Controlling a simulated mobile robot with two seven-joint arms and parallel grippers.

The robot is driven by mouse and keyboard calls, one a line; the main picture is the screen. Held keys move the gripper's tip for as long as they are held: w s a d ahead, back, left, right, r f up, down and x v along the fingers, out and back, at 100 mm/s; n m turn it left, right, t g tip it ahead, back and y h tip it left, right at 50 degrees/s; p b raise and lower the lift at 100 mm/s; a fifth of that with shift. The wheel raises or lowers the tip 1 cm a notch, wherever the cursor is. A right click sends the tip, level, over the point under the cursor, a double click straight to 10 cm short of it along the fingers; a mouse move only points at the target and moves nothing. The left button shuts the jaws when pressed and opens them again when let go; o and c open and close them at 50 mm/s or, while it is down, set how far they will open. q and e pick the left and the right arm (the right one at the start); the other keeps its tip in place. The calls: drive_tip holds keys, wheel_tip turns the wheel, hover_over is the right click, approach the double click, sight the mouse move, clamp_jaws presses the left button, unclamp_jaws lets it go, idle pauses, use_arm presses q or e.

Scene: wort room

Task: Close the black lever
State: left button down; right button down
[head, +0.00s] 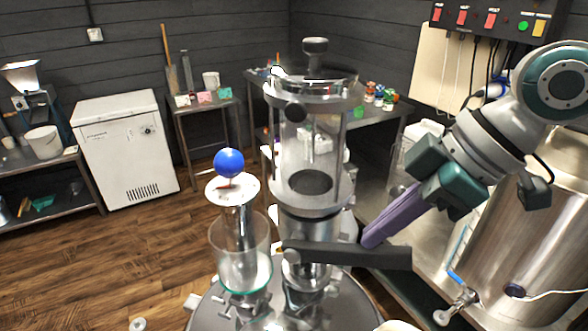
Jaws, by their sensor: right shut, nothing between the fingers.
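The black lever (345,254) lies roughly level across the front of the machine's lower part, with its thick bar pointing to the right. It joins the metal fitting below the clear cylinder (310,150). My right gripper (372,239) comes in from the upper right, with its purple fingers shut and empty. Its fingertips are right at the upper edge of the lever's right half. I cannot tell whether they touch it. My left gripper is not in view.
A glass vessel (240,262) and a blue ball (229,162) on a post stand left of the lever. A large steel tank (520,240) stands at the right. A white chest freezer (126,150) is at the back left.

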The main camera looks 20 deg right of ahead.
sight(398, 249)
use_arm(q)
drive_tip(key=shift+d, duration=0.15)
use_arm(e)
drive_tip(key=shift+f, duration=0.15)
drive_tip(key=f, duration=0.1)
drive_tip(key=s+d+f, duration=0.1)
drive_tip(key=f, duration=0.1)
drive_tip(key=shift+d+f, duration=0.1)
drive_tip(key=shift+d, duration=0.05)
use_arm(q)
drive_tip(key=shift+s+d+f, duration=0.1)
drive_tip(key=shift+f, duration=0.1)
use_arm(e)
drive_tip(key=shift+s+d+f, duration=0.1)
